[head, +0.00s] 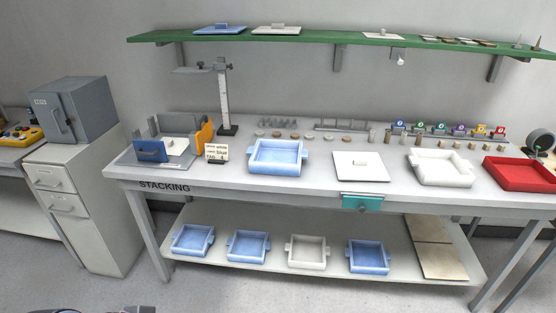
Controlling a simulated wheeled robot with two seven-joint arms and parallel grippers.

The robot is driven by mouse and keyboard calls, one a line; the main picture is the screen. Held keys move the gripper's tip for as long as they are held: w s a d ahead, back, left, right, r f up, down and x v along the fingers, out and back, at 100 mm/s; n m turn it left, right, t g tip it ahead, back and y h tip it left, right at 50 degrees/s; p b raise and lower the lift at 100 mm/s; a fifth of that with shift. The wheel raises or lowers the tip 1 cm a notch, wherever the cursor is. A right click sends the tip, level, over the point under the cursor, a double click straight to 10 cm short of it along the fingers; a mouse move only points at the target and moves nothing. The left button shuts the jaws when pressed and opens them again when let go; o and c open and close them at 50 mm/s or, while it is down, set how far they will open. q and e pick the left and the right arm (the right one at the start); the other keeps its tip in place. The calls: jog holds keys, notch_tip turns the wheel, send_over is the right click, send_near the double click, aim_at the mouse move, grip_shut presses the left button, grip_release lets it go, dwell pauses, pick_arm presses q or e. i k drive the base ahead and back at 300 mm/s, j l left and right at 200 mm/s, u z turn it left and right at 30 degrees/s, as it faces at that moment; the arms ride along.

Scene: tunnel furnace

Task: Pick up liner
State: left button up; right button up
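I cannot tell for sure which thing is the liner. Thin beige sheets (437,262) lie flat at the right end of the lower shelf, partly behind the table's front edge. Neither of my grippers is in view. Only a small dark piece, perhaps of my arm, shows at the bottom left edge.
The table (330,190) also holds a blue tray (277,170), a white tray (446,182), a red tray (520,187) and a height gauge (222,95). Several trays stand on the lower shelf (205,268). A green shelf (340,38) hangs above. A grey cabinet (80,200) stands left.

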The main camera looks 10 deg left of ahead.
aim_at(175, 146)
jog(key=i+j, duration=1.25)
jog(key=j, duration=0.2)
jog(key=i+j+z, duration=0.1)
jog(key=i+j, duration=0.55)
